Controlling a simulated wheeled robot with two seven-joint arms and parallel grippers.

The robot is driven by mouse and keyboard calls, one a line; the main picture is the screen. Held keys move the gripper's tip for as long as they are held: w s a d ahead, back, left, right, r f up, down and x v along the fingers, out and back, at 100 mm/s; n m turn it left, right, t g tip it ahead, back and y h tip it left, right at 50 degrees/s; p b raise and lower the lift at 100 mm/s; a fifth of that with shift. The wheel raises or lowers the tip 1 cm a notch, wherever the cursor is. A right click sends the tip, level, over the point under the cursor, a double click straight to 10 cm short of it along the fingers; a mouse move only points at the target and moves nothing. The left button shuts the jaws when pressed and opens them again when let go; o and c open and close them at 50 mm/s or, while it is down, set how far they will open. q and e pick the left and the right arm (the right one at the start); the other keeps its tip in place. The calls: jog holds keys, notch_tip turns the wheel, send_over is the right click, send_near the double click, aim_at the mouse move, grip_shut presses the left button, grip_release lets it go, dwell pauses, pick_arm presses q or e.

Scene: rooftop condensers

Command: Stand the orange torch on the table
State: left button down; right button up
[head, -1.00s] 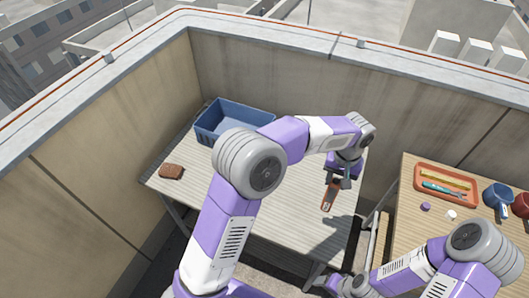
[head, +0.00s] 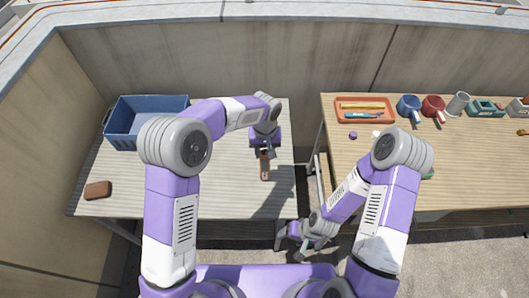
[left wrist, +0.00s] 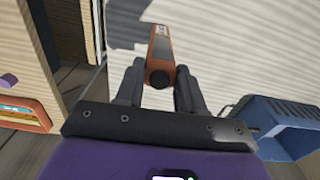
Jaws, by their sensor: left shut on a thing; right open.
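The orange torch (head: 265,170) is held by my left gripper (head: 265,152) over the right part of the left table (head: 225,190). It reaches out from the fingers toward the table's front edge in the head view. In the left wrist view the torch (left wrist: 161,48) sits between the two dark fingers (left wrist: 158,85), its dark round end nearest the camera and striped tabletop behind it. A shadow lies on the table, but I cannot tell whether the torch touches the top. My right gripper (head: 303,243) is open and empty, low in front of the gap between the tables.
A blue crate (head: 148,122) stands at the back left of the left table, and a brown block (head: 98,190) lies at its front left. The left table's middle is clear.

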pick_arm(q)
jog(key=shift+f, duration=0.3)
jog(key=shift+f, duration=0.2)
jog(key=c, duration=0.7)
grip_release()
jog(key=shift+r, duration=0.15)
notch_tip(320, 180, up, 12)
jog(key=p, duration=0.2)
